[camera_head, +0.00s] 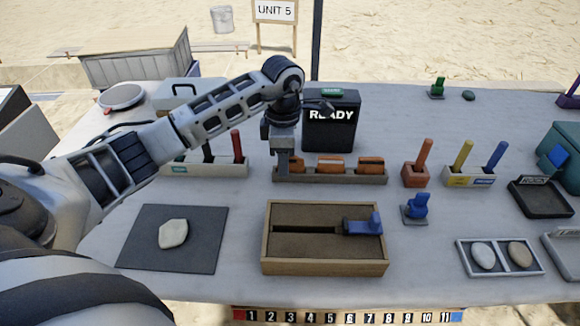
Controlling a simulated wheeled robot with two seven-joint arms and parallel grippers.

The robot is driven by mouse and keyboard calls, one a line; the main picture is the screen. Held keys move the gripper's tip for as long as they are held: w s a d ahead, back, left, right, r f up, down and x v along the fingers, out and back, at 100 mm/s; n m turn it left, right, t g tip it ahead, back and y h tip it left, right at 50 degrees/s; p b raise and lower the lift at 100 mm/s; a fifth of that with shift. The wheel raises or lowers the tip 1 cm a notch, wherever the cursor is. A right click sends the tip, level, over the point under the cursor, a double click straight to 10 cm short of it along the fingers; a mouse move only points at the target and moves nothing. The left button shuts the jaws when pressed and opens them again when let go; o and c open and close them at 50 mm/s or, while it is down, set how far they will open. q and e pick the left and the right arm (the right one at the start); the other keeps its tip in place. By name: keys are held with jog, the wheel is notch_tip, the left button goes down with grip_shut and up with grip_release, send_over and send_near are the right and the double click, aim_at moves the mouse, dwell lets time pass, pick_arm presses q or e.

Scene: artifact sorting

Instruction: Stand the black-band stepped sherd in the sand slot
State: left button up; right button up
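My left gripper (284,168) points down at the left end of a grey-brown rack (330,179). Its fingers look close together; whether something is between them cannot be told. Several orange-brown sherds stand in the rack, one in the middle (330,164) and one at the right (370,163). Another sherd (299,164) is right beside the fingers. Their bands and steps are too small to tell apart. The sand box (266,250), wooden and filled with brown sand, stands in front of the rack. A dark slot (305,230) runs across its sand. My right gripper is out of view.
A blue block (363,226) sits at the slot's right end. A dark mat (196,256) with a pale stone (173,233) lies left of the box. A black READY box (331,130) stands behind the rack. Coloured holders and a stone tray (503,272) are at the right.

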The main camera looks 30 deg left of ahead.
pick_arm(q)
grip_shut()
jog(key=shift+r, duration=0.1)
